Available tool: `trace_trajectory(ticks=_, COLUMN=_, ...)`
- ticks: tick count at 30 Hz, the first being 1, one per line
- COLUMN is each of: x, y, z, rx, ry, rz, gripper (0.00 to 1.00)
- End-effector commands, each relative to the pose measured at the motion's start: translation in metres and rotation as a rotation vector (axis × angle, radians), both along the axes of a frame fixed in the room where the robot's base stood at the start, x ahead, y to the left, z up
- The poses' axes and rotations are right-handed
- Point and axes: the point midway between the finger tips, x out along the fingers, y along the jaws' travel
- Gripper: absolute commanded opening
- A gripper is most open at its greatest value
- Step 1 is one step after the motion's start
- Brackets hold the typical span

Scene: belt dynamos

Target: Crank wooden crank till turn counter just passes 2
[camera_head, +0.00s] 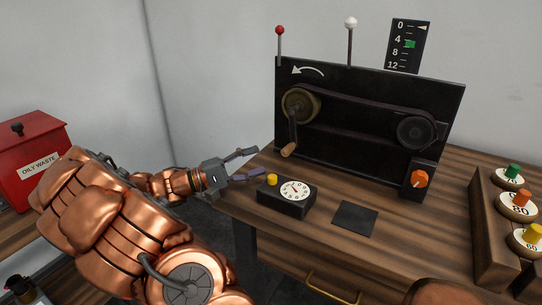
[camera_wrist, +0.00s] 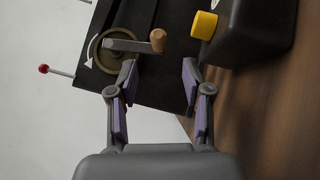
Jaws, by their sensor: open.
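The crank's wooden handle (camera_head: 288,150) hangs at the lower end of a metal arm on the left brass pulley (camera_head: 300,104) of a black upright panel. In the wrist view the wooden handle (camera_wrist: 158,40) lies just beyond the fingertips, roughly between their lines. My gripper (camera_head: 258,163) is open and empty, left of the handle and apart from it. A small black box with a round white dial (camera_head: 295,190), red needle and yellow button stands in front of the panel. I cannot tell whether it is the turn counter.
A belt (camera_head: 355,113) runs to the right black pulley (camera_head: 416,132). A scale board (camera_head: 405,57) reads 0 to 12, with a green mark near 4. An orange knob (camera_head: 419,178), a dark square plate (camera_head: 354,218) and a rack of weights (camera_head: 485,225) stand right.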

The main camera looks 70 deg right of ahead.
Motion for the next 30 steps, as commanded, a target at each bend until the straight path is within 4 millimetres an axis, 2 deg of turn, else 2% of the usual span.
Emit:
trace_trajectory(ticks=6, x=0.021, y=0.014, z=-0.005, rx=-0.002, ry=-0.002, rz=0.001, gripper=0.49)
trace_trajectory(ticks=18, x=0.025, y=0.017, z=-0.006, rx=-0.002, ry=-0.002, rz=-0.002, gripper=0.48)
trace_trajectory(ticks=23, x=0.029, y=0.015, z=0.002, rx=-0.009, ry=-0.028, rz=0.0, gripper=0.32)
trace_trajectory(ticks=30, x=0.058, y=0.007, z=0.026, rx=-0.047, ry=-0.195, rz=0.0, gripper=0.07)
